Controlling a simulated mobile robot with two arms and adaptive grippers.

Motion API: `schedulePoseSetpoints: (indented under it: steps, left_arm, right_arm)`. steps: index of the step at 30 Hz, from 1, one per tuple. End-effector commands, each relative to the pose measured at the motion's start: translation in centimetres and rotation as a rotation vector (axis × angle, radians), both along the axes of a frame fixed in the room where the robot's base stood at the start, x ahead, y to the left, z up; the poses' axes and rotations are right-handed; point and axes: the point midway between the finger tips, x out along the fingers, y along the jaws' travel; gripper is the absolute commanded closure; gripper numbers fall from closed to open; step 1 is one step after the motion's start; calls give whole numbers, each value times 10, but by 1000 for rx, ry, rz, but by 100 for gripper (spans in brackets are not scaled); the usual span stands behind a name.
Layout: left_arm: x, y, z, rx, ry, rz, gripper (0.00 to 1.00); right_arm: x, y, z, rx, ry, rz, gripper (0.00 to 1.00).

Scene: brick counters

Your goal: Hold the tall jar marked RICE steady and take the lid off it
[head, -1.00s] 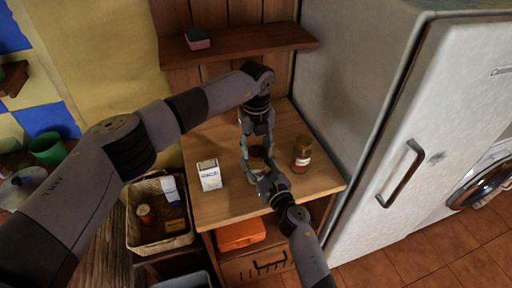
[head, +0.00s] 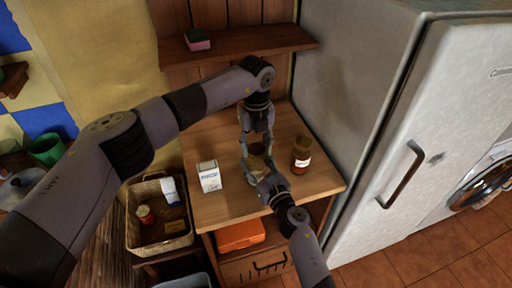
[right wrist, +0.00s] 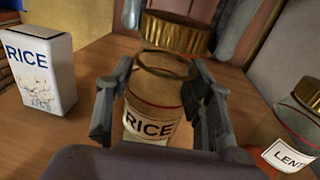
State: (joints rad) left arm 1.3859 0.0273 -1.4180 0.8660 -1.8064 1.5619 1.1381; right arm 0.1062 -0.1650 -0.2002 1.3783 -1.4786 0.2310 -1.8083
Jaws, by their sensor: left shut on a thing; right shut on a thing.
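The tall clear jar marked RICE (right wrist: 150,125) stands upright on the wooden counter, with its rim showing in the right wrist view. My right gripper (right wrist: 158,100) is shut around its body, one finger on each side. The gold lid (right wrist: 178,36) is off the jar, a little above the rim and slightly tilted. My left gripper (head: 257,138) comes from above and is shut on the lid, its fingers at the lid's two sides. In the head view the two grippers hide most of the jar.
A white carton marked RICE (right wrist: 42,70) stands left of the jar. A jar with a label starting LENT (right wrist: 290,142) stands close on the right. A wicker basket (head: 152,243) is left of the counter (head: 225,207); a fridge (head: 385,130) borders it on the right.

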Motion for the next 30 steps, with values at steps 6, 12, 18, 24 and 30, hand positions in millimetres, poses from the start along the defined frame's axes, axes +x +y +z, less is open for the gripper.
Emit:
schedulePoseSetpoints:
  steps: [6,12,18,24,30]
  left_arm:
    - [0,0,8,0,-1,0,91]
    - [0,0,9,0,0,0,91]
    - [0,0,10,0,-1,0,91]
    - [1,0,30,0,-4,0,91]
    - [0,0,49,1,-2,-1,91]
  right_arm:
    - [0,0,0,0,0,0,100]
    - [0,0,0,0,0,0,100]
    - [0,0,0,0,0,0,100]
    - [0,0,0,0,0,0,100]
    - [0,0,0,0,0,0,100]
